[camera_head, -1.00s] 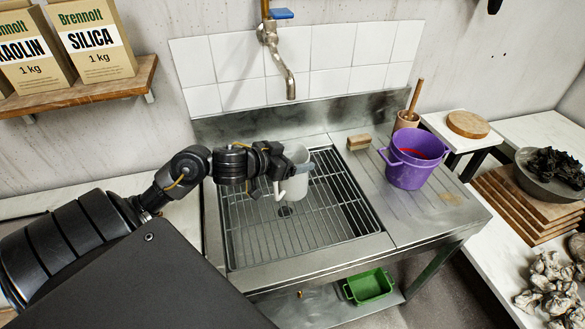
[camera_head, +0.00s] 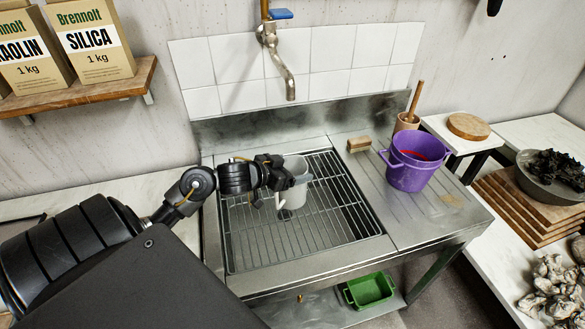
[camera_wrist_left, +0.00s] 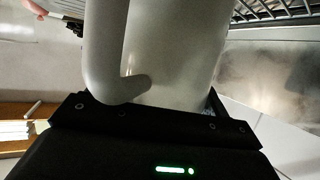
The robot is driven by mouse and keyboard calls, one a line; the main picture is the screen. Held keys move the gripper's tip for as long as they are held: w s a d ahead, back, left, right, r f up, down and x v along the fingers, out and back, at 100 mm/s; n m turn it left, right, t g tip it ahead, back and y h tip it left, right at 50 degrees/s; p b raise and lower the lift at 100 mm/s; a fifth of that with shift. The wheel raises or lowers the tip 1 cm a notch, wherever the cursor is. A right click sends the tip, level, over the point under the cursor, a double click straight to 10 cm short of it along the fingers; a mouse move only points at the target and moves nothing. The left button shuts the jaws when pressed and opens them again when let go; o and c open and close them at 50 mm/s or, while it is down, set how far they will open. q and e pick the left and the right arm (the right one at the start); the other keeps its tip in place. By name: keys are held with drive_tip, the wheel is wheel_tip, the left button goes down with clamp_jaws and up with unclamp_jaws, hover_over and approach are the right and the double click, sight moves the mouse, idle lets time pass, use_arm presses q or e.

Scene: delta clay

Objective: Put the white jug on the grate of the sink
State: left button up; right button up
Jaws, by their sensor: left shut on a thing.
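The white jug (camera_head: 295,183) is over the back part of the sink grate (camera_head: 300,222) in the head view, close to upright, with its handle toward the front left. I cannot tell for certain whether its base touches the bars. My left gripper (camera_head: 290,174) comes from the left and is shut on the jug's body. In the left wrist view the jug (camera_wrist_left: 180,60) fills the middle, its handle in front, and a corner of the grate (camera_wrist_left: 270,12) shows at the top right. My right gripper is not in view.
The tap (camera_head: 285,65) hangs above the back of the sink. A green tub (camera_head: 369,290) is on the shelf below. The front of the grate is clear.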

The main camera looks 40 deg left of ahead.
use_arm(q)
drive_tip(key=shift+f, duration=0.2)
drive_tip(key=o, duration=1.3)
drive_tip(key=shift+r, duration=0.1)
drive_tip(key=shift+s+r, duration=0.1)
drive_tip(key=shift+r, duration=0.05)
drive_tip(key=v, duration=1.1)
drive_tip(key=shift+s+a+r, duration=0.1)
drive_tip(key=shift+s+r, duration=0.05)
drive_tip(key=shift+s, duration=0.25)
drive_tip(key=shift+s, duration=0.1)
